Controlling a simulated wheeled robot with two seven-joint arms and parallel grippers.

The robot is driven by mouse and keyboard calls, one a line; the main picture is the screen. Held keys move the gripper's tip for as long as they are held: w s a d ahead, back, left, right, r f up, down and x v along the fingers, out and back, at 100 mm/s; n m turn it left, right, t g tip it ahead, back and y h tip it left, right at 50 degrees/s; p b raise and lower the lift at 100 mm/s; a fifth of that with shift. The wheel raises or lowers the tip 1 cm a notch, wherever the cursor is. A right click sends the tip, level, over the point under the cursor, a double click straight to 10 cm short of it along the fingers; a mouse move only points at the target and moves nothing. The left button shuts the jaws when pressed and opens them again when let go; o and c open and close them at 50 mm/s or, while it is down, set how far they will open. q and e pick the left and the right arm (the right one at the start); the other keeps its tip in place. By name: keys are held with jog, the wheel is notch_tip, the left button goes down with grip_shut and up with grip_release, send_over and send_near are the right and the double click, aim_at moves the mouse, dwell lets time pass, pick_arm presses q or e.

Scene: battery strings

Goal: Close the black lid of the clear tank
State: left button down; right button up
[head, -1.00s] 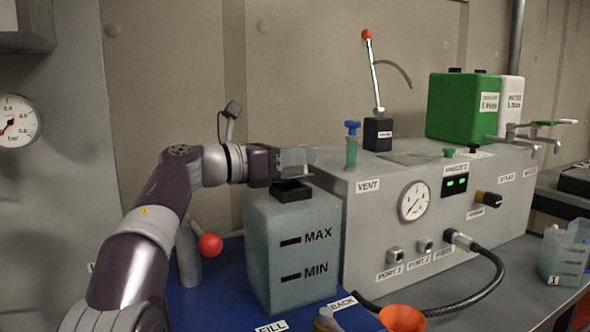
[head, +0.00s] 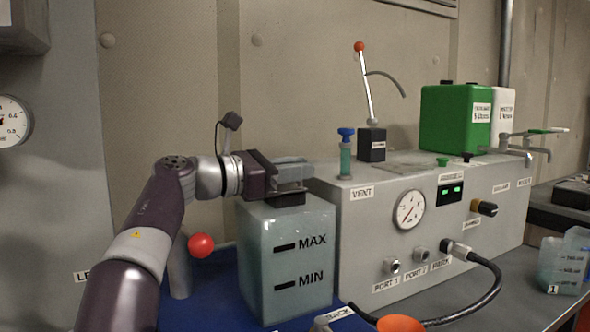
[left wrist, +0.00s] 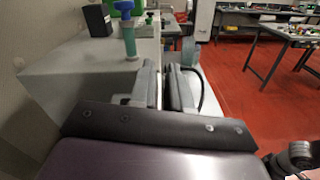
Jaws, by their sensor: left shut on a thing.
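The clear tank (head: 288,262), pale and marked MAX and MIN, stands upright on a blue mat. The black lid (head: 287,199) shows only as a dark strip at the tank's top, under my left gripper; the rest is hidden behind the fingers. My left gripper (head: 295,173) lies level over the tank's top, its fingers pointing right. It is shut on what appears to be the black lid. In the left wrist view the two fingers (left wrist: 166,88) are close together, and the tank and lid cannot be made out.
A grey bench unit (head: 362,240) with a gauge and ports stands right of the tank. A blue-capped vent tube (head: 346,152) rises near the fingertips. A red ball (head: 201,245) is left of the tank, and an orange funnel (head: 399,324) is in front.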

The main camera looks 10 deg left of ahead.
pick_arm(q)
jog(key=shift+r, duration=0.1)
jog(key=c, duration=1.2)
grip_release()
jog(key=shift+s+a, duration=0.15)
jog(key=shift+a, duration=0.15)
jog(key=b+v, duration=0.2)
jog(key=v, duration=1)
